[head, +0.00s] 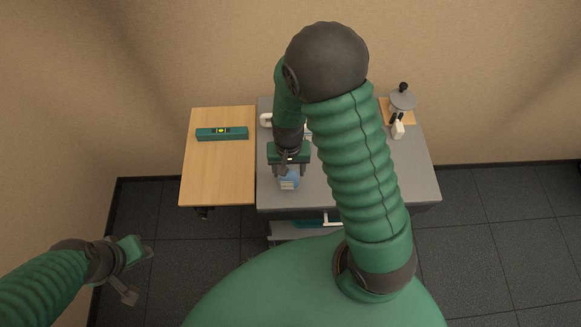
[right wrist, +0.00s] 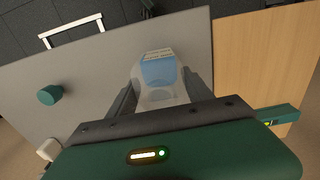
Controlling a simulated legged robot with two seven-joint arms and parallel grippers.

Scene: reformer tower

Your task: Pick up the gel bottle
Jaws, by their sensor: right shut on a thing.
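The gel bottle (head: 289,180) is translucent with a blue label or fill. It is at the front left part of the grey tabletop in the head view. My right gripper (head: 290,171) is shut on the gel bottle from above. In the right wrist view the bottle (right wrist: 158,72) sits between the two dark fingers of the right gripper (right wrist: 160,90). Its lower part is hidden behind the gripper body. I cannot tell whether it touches the table. My left gripper (head: 132,270) is at the lower left over the floor, away from the table; its jaw opening is unclear.
A wooden side panel (head: 217,180) with a green spirit level (head: 221,133) adjoins the grey table (head: 420,182). A pot-like item (head: 402,99) and a small white bottle (head: 397,130) stand at right. A green knob-like item (right wrist: 50,95) is in the wrist view. My right arm hides the table's middle.

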